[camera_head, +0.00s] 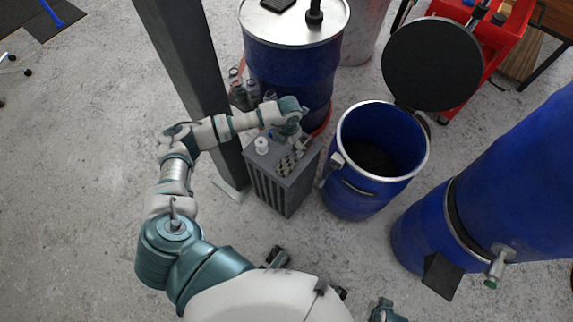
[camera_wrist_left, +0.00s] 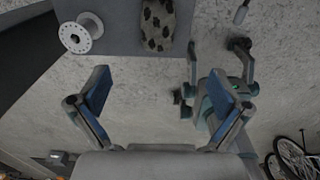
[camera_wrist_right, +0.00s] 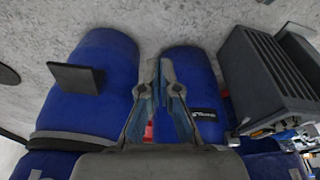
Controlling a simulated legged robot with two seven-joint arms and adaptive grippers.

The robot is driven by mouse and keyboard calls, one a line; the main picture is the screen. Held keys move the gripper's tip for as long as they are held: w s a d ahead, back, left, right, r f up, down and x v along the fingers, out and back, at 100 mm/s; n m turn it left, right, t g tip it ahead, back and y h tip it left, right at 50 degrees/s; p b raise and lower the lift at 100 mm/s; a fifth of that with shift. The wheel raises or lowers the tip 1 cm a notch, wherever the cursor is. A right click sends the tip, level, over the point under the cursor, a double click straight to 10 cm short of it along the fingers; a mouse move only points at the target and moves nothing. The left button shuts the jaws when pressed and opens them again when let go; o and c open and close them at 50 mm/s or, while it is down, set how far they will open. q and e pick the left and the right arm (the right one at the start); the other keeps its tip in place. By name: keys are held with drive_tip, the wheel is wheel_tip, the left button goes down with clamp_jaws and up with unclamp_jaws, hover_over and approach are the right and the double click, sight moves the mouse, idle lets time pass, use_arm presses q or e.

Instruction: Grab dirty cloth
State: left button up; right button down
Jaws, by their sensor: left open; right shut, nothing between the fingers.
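The dirty cloth (camera_head: 285,166), pale with dark blotches, lies on top of a grey ribbed box (camera_head: 266,188). It also shows at the top of the left wrist view (camera_wrist_left: 157,24). My left gripper (camera_head: 299,143) is over the right side of the box top, close to the cloth. In the left wrist view my left gripper (camera_wrist_left: 158,80) is open with nothing between its fingers, and the cloth lies beyond the fingertips.
A white spool (camera_head: 261,145) stands on the box beside the cloth. An open blue barrel (camera_head: 358,190) is right of the box, and a closed blue drum (camera_head: 290,62) is behind. A grey post (camera_head: 185,60) stands left. Another blue barrel (camera_head: 500,195) is at right.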

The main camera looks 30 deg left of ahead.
use_arm(q)
wheel_tip(320, 180, down, 3)
drive_tip(key=b, duration=0.2)
hover_over(286, 164)
drive_tip(key=f, duration=0.5)
drive_tip(key=shift+w+d+f, duration=0.3)
drive_tip(key=shift+d+f, duration=0.05)
drive_tip(key=shift+f, duration=0.05)
drive_tip(key=f, duration=0.3)
drive_tip(key=f+b, duration=0.1)
drive_tip(key=f, duration=0.1)
drive_tip(key=shift+s+a, duration=0.2)
drive_tip(key=shift+a, duration=0.2)
drive_tip(key=shift+f, duration=0.3)
drive_tip(key=shift+r, duration=0.1)
use_arm(e)
drive_tip(key=w+a+r+t+y, duration=0.1)
drive_tip(key=w+t, duration=0.2)
drive_tip(key=w, duration=0.2)
drive_tip(key=w+a+r+t, duration=0.2)
drive_tip(key=w+t, duration=0.1)
drive_tip(key=w, duration=0.3)
drive_tip(key=shift+a+t+y, duration=0.3)
drive_tip(key=shift+y, duration=0.1)
use_arm(q)
drive_tip(key=c, duration=1.2)
drive_tip(key=shift+c, duration=0.2)
